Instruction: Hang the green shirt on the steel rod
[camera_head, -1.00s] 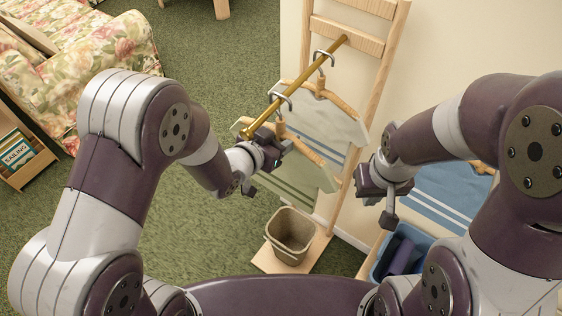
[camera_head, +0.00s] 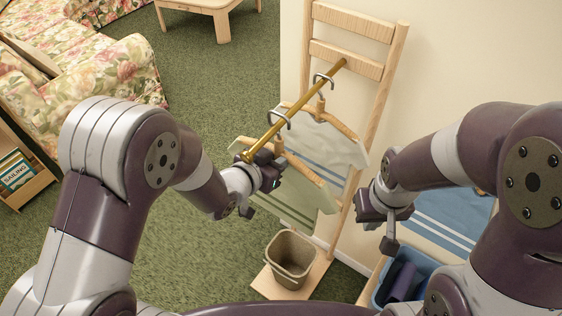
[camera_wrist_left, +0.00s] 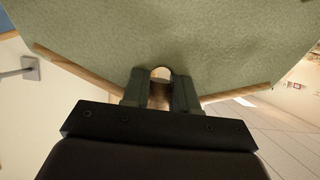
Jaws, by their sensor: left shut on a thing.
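A green shirt (camera_head: 300,191) hangs on a wooden hanger below the near part of a rod. The rod (camera_head: 301,103) looks brass-gold rather than steel; it sticks out from a wooden rack. The hanger's metal hook (camera_head: 276,118) appears looped over the rod, though contact is hard to tell. My left gripper (camera_head: 272,171) is shut on the hanger's neck, just below the rod's near end. In the left wrist view, the gripper's fingers (camera_wrist_left: 160,92) close around the neck beneath the green shirt (camera_wrist_left: 165,35). My right gripper (camera_head: 383,228) is right of the rack, its jaw state unclear.
A pale shirt with a blue stripe (camera_head: 340,150) hangs farther back on the rod. A beige bin (camera_head: 290,259) stands on the rack's wooden base (camera_head: 263,284). A blue bin (camera_head: 417,262) and blue striped cloth (camera_head: 445,222) are at right. Green carpet lies open at left.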

